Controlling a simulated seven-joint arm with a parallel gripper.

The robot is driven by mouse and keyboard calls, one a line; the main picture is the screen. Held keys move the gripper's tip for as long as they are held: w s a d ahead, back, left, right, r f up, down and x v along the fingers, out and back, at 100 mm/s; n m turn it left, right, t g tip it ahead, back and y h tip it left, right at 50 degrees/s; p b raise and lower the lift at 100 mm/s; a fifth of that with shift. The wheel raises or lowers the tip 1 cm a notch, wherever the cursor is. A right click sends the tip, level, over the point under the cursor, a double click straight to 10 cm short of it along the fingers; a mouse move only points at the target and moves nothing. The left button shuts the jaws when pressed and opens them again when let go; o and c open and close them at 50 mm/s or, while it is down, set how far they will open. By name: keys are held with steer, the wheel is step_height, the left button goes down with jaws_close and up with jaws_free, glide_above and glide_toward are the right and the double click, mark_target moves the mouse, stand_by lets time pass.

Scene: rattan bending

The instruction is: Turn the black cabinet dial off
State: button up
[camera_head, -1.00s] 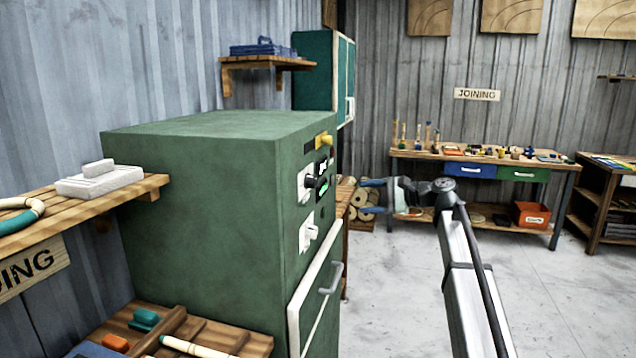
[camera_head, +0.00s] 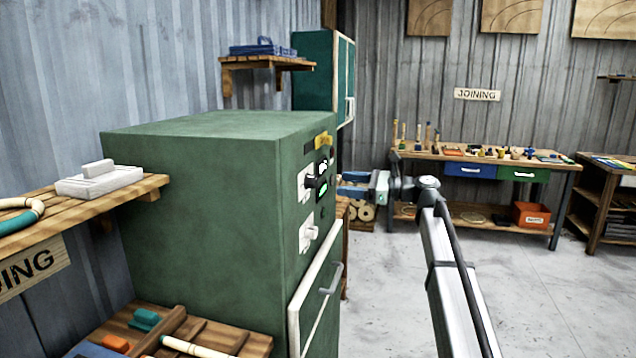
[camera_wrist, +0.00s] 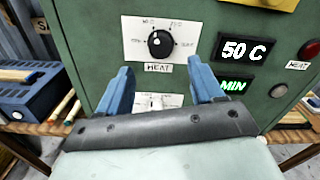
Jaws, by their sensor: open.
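The green cabinet (camera_head: 200,200) stands left of centre, its control face toward the right. The black dial (camera_head: 318,182) sits on a white plate on that face. In the wrist view the black dial (camera_wrist: 160,44) is round, on a plate marked HEAT with labels around it; its exact pointer setting is hard to read. My gripper (camera_head: 356,185) is to the right of the panel, apart from it. In the wrist view my gripper (camera_wrist: 159,68) has its two blue fingers open and empty, with the dial between and beyond the tips.
A white dial (camera_head: 310,232) is below, partly hidden by my gripper in the wrist view. A display (camera_wrist: 243,48) reads 50 C; a red button (camera_wrist: 309,50) is beside it. A cabinet door handle (camera_head: 331,278) sticks out lower down. Floor to the right is clear.

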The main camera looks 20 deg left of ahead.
mark_target(316, 181)
steer(key=a, duration=0.9)
steer(key=c, duration=1.1)
